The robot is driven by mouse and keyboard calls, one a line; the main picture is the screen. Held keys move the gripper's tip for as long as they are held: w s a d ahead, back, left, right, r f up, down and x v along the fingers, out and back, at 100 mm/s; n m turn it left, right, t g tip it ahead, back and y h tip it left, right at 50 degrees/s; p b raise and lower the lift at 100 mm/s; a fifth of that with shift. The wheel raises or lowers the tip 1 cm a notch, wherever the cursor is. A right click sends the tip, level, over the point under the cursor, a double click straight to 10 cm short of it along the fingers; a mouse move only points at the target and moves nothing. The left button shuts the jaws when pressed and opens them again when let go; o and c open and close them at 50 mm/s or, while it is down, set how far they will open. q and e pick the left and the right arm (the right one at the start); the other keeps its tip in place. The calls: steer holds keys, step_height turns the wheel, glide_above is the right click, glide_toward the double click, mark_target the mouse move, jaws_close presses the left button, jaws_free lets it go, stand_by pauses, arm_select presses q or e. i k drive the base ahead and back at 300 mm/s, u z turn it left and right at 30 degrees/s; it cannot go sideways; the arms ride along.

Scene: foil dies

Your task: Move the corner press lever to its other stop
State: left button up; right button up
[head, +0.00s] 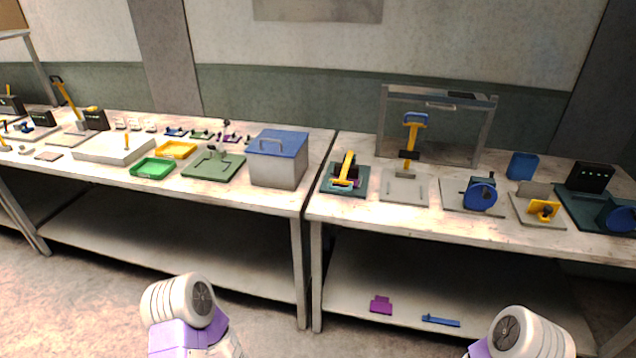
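Several lever devices stand on the benches, and I cannot tell for certain which is the corner press. A yellow lever (347,168) leans on a dark green base (330,187) at the left end of the right bench. Another tall yellow lever (66,98) stands at the far left. No gripper touches any of them. Only rounded white links of my arms show at the bottom edge; both grippers are out of view.
A grey box with a blue lid (277,176) stands at the right end of the left bench. A clear-panelled frame (470,120) stands behind the upright lever. Blue-wheeled devices (481,195) sit further right. Purple (381,305) and blue (441,320) pieces lie on the lower shelf.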

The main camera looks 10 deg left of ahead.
mark_target(344, 170)
steer(key=u, duration=0.45)
steer(key=i, duration=1.1)
steer(key=u, duration=0.05)
